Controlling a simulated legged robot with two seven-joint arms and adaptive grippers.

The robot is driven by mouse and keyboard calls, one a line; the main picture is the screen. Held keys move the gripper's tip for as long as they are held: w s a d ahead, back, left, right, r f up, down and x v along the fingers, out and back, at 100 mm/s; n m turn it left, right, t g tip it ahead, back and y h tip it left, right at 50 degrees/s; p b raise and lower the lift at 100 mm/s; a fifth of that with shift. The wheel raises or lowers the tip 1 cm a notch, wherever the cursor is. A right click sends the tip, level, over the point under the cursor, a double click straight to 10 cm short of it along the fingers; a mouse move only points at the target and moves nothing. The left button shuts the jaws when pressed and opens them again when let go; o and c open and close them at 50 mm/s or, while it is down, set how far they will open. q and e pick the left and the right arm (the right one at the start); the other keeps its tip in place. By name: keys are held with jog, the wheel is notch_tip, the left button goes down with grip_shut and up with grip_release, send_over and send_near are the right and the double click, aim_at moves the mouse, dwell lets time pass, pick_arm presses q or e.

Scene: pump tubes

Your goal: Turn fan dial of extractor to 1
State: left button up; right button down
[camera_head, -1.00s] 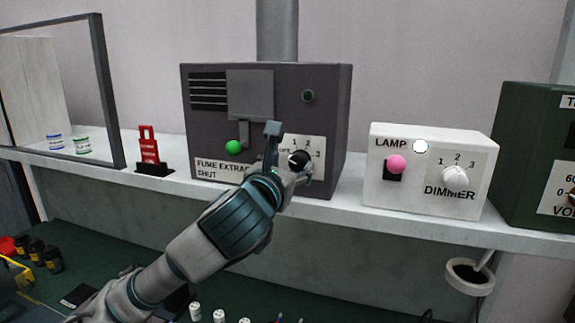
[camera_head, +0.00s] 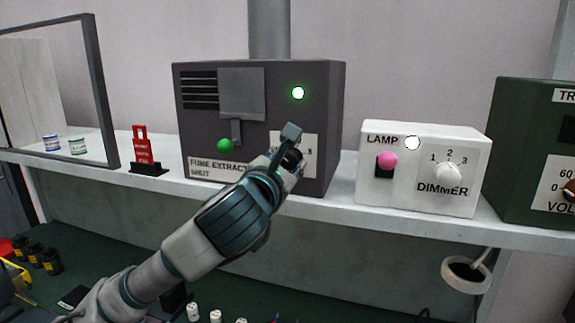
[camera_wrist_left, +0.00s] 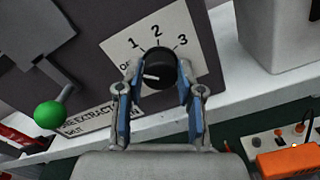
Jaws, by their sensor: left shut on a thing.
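The fume extractor (camera_head: 210,145) is a dark grey box on the shelf. Its black fan dial (camera_wrist_left: 160,65) sits on a white scale plate (camera_wrist_left: 182,25) marked OFF, 1, 2, 3. My left gripper (camera_head: 292,153) is shut on the dial, one finger on each side, as the left wrist view shows. The dial's white mark points left in that view, on the side of OFF and 1; its exact setting is hard to tell. The green indicator (camera_head: 298,93) on the extractor is lit. In the head view the gripper hides most of the dial and scale. My right gripper is not in view.
A green-knobbed lever (camera_head: 225,145) is left of the dial on the extractor. A white lamp dimmer box (camera_head: 400,185) and a dark green box (camera_head: 520,150) stand to the right. A red tag stand (camera_head: 142,150) and a framed panel (camera_head: 103,90) are to the left.

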pick_arm(q)
jog(key=m, duration=0.3)
jog(key=shift+w+d+f, duration=0.1)
jog(key=shift+f, duration=0.2)
jog(key=shift+f+m, duration=0.1)
jog(key=shift+m, duration=1)
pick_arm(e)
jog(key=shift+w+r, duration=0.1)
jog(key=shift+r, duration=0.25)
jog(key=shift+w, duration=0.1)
pick_arm(q)
jog(key=o, duration=1)
jog(key=shift+c, duration=0.2)
jog(key=shift+o, duration=1)
jog(key=shift+r, duration=0.2)
jog(key=shift+s, duration=0.3)
jog(key=v, duration=1.1)
